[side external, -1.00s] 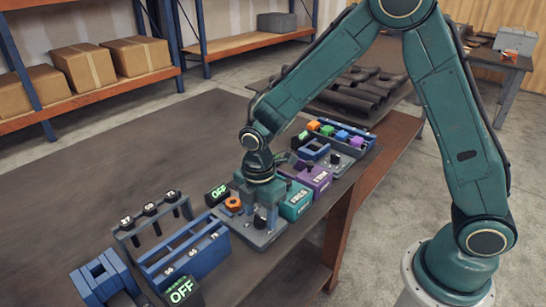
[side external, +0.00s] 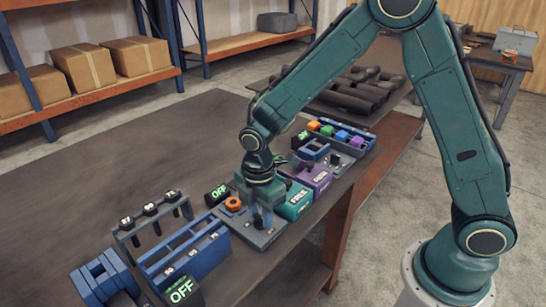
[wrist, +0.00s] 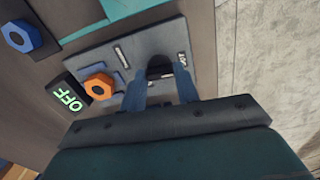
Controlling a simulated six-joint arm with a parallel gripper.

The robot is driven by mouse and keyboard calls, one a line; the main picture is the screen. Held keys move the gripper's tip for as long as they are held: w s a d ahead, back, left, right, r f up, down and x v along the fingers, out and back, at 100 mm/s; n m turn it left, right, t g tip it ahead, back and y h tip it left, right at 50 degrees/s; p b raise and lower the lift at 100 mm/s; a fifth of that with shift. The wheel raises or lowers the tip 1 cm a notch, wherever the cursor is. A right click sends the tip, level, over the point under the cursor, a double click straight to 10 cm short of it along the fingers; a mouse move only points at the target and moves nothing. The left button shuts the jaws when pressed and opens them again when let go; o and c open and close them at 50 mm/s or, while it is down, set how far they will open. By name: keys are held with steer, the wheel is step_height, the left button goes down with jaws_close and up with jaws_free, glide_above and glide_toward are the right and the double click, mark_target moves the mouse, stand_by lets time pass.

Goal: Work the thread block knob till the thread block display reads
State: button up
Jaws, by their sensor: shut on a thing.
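A grey block plate (side external: 265,239) lies near the table's front edge, with a dark round knob (wrist: 160,69) on it. My gripper (wrist: 161,76) points down over the plate, its two blue-grey fingers on either side of the knob and shut on it. The fingers hide part of the knob. An orange hex piece (wrist: 99,86) stands on the same plate; it also shows in the side view (side external: 233,203). A black display (wrist: 66,98) beside the plate reads OFF in green. It also shows in the side view (side external: 217,192).
A teal block (side external: 296,203) and a purple block (side external: 314,178) stand just right of my gripper. A blue rack (side external: 190,258) and another OFF display (side external: 181,291) are at the left front. The table's rear left is clear.

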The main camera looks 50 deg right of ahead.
mark_target(261, 216)
steer(key=m, duration=1.2)
steer(key=shift+m, duration=0.3)
stand_by(0.4)
steer(key=o, duration=1)
step_height(261, 216, up, 14)
steer(key=shift+f, duration=0.1)
stand_by(0.4)
